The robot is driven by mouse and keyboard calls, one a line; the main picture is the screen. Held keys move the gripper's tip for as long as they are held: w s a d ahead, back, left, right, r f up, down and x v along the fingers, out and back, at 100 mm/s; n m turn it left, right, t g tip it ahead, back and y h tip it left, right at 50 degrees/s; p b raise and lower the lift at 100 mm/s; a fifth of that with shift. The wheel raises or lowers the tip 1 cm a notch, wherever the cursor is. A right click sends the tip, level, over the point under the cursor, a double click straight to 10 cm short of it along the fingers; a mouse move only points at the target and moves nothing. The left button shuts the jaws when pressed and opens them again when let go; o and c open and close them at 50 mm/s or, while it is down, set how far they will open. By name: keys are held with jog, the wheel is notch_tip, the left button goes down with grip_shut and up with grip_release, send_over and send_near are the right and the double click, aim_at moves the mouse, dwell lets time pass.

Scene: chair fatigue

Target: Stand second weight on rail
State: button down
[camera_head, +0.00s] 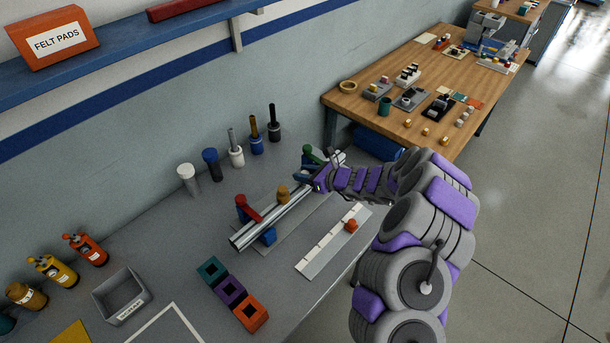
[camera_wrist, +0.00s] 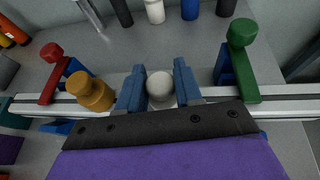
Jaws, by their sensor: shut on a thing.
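The silver two-bar rail (camera_head: 265,221) lies on the grey bench. A brass weight (camera_head: 283,193) stands on it, and it also shows in the wrist view (camera_wrist: 91,92). A red lever (camera_head: 247,212) is at the near end and a green lever (camera_wrist: 241,60) at the far end. My gripper (camera_wrist: 160,86) is over the rail between the brass weight and the green lever. Its blue fingers are shut on a pale grey-white weight (camera_wrist: 160,85), seen from above. Its base is hidden, so I cannot tell whether it touches the rail. In the head view my gripper (camera_head: 320,176) hides it.
Several capped posts (camera_head: 210,163) stand along the wall behind the rail. A white strip (camera_head: 332,242) with a red-orange piece (camera_head: 351,225) lies in front. Teal, purple and orange square blocks (camera_head: 231,291) and a grey bin (camera_head: 121,296) are to the left. A wooden table (camera_head: 345,93) stands beyond.

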jog(key=shift+a, duration=0.55)
jog(key=c, duration=1)
grip_release()
jog(key=shift+a+f, duration=0.1)
jog(key=shift+o, duration=1.2)
jog(key=shift+d, duration=0.35)
jog(key=shift+s+d+r, duration=0.2)
jog(key=shift+d+r, duration=0.15)
jog(key=shift+d, duration=0.05)
jog(key=p+v, duration=0.2)
jog(key=v, duration=0.9)
